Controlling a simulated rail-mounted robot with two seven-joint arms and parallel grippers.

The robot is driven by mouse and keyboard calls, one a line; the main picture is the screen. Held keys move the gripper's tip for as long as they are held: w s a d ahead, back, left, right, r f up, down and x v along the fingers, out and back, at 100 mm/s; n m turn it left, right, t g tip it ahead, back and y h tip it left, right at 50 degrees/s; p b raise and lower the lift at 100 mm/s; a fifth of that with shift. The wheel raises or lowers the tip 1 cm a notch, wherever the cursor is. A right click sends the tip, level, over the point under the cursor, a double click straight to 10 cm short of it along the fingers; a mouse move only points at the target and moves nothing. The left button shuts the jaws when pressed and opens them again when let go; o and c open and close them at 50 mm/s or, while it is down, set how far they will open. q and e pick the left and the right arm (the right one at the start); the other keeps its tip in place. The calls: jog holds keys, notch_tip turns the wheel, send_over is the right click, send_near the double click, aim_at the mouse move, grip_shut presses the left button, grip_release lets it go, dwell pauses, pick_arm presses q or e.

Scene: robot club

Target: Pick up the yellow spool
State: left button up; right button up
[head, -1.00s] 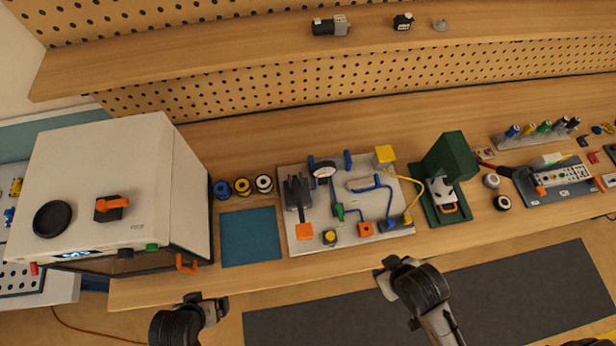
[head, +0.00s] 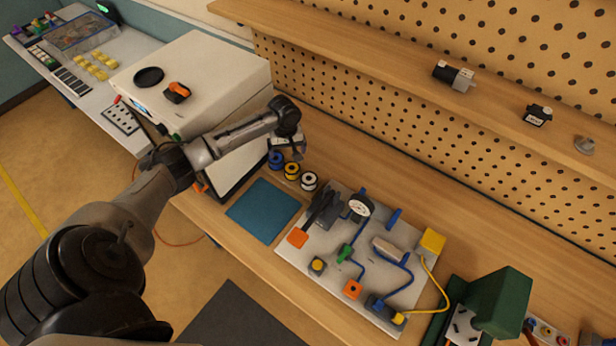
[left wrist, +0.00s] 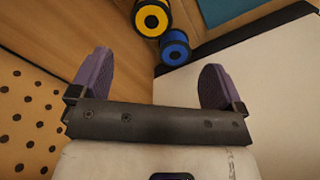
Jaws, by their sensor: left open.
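The yellow spool (head: 291,171) stands on the wooden bench between a blue spool (head: 275,159) and a white spool (head: 309,181). My left gripper (head: 287,150) is open and empty, just above and behind the spools. In the left wrist view, the purple fingers of the left gripper (left wrist: 154,75) are spread wide. There the yellow spool (left wrist: 151,19) is at the top edge, partly cut off, and the blue spool (left wrist: 174,47) is nearer the space between the fingers. No finger visibly touches a spool. My right gripper is not in view.
A white box-shaped machine (head: 240,75) stands close to the left of the spools. A blue mat (head: 263,210) lies in front of them. A board with tubes and a gauge (head: 340,285) is to the right. A pegboard wall (head: 400,120) and shelf (head: 370,50) rise behind.

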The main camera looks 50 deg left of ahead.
aim_at(292, 168)
pick_arm(q)
jog(key=f, duration=0.2)
jog(key=w+f+n, duration=0.1)
jog(key=f, duration=0.2)
jog(key=f+n, duration=0.1)
jog(key=f, duration=0.1)
jog(key=shift+w+a+f, duration=0.2)
jog(key=shift+w, duration=0.1)
jog(key=shift+s+d+f, duration=0.1)
jog(key=shift+f, duration=1.25)
jog(key=shift+s+d+f, duration=0.1)
jog(key=shift+f, duration=1.2)
jog(key=shift+c, duration=0.2)
jog(key=c, duration=1)
